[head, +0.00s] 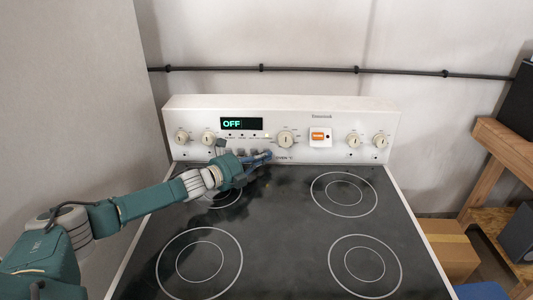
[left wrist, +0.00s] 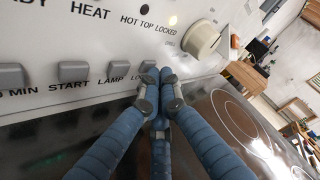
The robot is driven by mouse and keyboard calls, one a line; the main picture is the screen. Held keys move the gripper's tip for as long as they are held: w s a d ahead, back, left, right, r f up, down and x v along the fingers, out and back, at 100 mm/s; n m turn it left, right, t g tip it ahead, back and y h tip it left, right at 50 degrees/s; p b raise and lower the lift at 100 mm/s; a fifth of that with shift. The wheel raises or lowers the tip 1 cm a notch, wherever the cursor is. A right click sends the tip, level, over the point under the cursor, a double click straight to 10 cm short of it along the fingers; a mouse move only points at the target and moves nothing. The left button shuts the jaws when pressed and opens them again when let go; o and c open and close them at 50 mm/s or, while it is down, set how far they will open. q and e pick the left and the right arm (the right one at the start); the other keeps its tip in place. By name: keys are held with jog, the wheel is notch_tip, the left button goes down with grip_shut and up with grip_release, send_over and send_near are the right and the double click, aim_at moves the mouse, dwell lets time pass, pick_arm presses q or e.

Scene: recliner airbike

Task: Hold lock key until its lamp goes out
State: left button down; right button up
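The white stove panel (head: 330,117) carries a row of small grey keys under its display. In the left wrist view the lock key (left wrist: 148,67), its label partly covered, is beside the fingertips of my left gripper (left wrist: 163,77). The blue fingers are together, with nothing visible between them. I cannot tell whether they press the key or only stand close to it. In the head view my left gripper (head: 264,155) is at the panel's lower edge. A tiny yellowish lamp (head: 267,135) shows right of the display; the "LOCKED" label is readable in the wrist view. My right gripper is out of view.
The display (head: 241,124) reads "OFF". A knob (head: 286,140) sits just right above the gripper; an orange switch (head: 320,137) and more knobs are further right. The black glass cooktop (head: 280,230) is bare apart from my arm above it.

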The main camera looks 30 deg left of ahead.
pick_arm(q)
jog(key=shift+s, duration=0.1)
dwell(0.7)
jog(key=shift+s+d, duration=0.3)
jog(key=shift+s, duration=0.3)
jog(key=shift+s+d+f, duration=0.1)
jog(key=shift+s+d, duration=0.35)
jog(key=shift+s, duration=0.4)
jog(key=shift+s+d, duration=0.35)
jog(key=shift+s, duration=0.35)
jog(key=shift+s+d, duration=0.3)
jog(key=shift+s, duration=0.4)
